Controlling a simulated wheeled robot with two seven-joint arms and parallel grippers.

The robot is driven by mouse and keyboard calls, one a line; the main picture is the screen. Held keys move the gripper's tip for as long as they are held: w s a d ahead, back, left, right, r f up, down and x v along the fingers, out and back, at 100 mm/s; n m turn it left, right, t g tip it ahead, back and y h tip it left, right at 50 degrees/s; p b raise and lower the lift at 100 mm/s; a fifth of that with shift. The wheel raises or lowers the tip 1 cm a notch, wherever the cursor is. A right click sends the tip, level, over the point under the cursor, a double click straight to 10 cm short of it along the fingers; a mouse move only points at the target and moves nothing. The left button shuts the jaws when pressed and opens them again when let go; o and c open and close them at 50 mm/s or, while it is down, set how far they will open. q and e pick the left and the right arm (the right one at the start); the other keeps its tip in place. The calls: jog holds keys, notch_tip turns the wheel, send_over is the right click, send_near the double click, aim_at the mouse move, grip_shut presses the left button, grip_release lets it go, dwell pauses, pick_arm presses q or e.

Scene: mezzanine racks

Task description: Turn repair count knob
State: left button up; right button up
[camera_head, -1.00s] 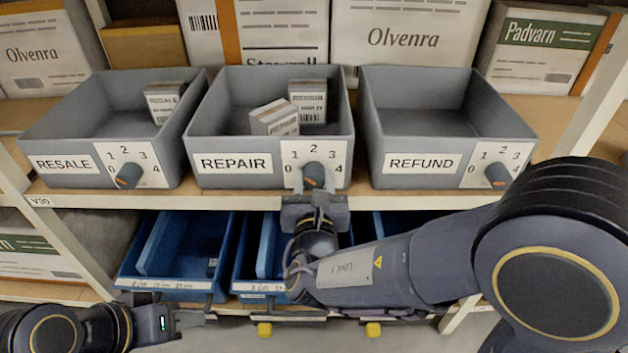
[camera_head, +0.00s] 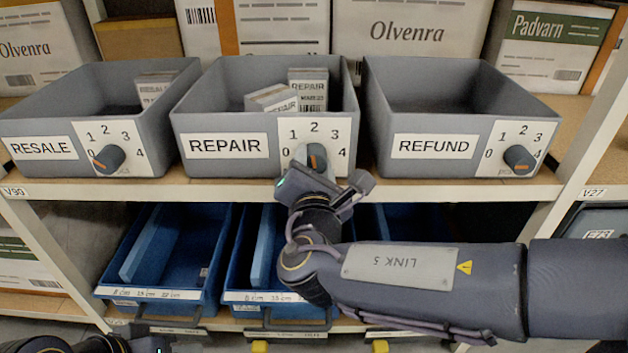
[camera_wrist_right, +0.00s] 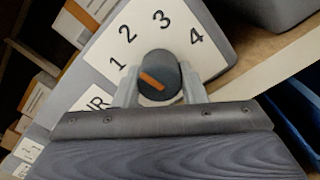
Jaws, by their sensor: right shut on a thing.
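The grey REPAIR bin (camera_head: 183,120) stands mid-shelf, with a white dial plate marked 1, 2, 3, 4 on its front. Its dark round knob (camera_head: 317,155) has an orange pointer mark; the knob (camera_wrist_right: 158,75) also shows in the right wrist view. My right gripper (camera_head: 316,172) is shut on the knob, one finger on each side in the wrist view (camera_wrist_right: 158,92).
The RESALE bin (camera_head: 45,120) and REFUND bin (camera_head: 385,115), with similar knobs, stand on either side. Small boxes (camera_head: 308,88) lie in the REPAIR bin. Blue bins (camera_head: 150,293) sit on the shelf below, under my right arm. Cartons (camera_head: 410,35) stand behind.

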pick_arm(q)
jog(key=shift+f+b, duration=0.85)
jog(key=shift+f, duration=0.35)
pick_arm(e)
jog(key=shift+m, duration=0.7)
jog(key=o, duration=1)
pick_arm(q)
jog(key=shift+r+p, duration=0.75)
pick_arm(e)
jog(key=s, duration=0.7)
jog(key=shift+s, duration=0.4)
